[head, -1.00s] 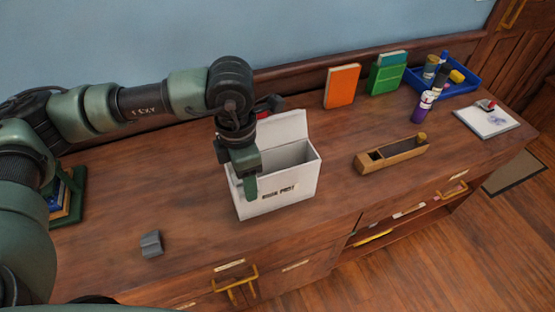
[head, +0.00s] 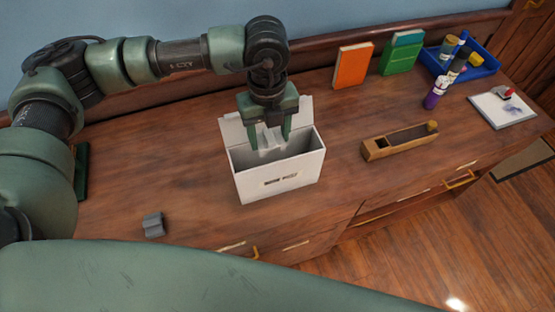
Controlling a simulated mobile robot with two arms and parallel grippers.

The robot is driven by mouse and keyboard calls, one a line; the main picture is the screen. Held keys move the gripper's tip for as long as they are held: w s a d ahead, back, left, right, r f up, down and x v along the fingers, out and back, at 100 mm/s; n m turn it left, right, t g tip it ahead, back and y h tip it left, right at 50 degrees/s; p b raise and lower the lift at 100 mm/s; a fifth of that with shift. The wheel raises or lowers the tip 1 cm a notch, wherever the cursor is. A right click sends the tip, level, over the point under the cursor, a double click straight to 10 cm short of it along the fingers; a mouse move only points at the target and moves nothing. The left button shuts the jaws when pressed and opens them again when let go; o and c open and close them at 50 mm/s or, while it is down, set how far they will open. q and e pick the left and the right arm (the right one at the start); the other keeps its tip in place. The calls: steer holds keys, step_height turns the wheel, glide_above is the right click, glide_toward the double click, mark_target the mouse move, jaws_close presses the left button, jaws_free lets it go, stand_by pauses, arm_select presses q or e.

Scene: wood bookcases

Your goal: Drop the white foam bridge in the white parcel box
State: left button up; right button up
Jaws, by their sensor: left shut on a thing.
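The white parcel box (head: 302,177) stands open on the wooden cabinet top, with its lid flap raised at the back. My left gripper (head: 270,142) points down over the box opening. It is shut on the white foam bridge (head: 269,138), a small pale piece between its fingers, at about the height of the box rim. The fingers partly hide the bridge and the raised flap. The box floor is mostly hidden. My right gripper is not in view.
A grey block (head: 153,224) lies at the front left. A wooden plane-like box (head: 400,143) is right of the parcel box. Behind stand an orange book (head: 352,66), green books (head: 400,55) and a blue tray (head: 483,68). A white pad (head: 503,109) lies far right.

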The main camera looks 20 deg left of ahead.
arm_select(q)
step_height(320, 180, down, 4)
steer(key=shift+f+b, duration=0.1)
steer(key=shift+b, duration=0.55)
steer(key=o, duration=1.4)
steer(key=shift+w+r, duration=0.1)
steer(key=shift+r, duration=0.4)
step_height(320, 180, up, 7)
steer(key=shift+f+b, duration=0.1)
steer(key=shift+b, duration=1)
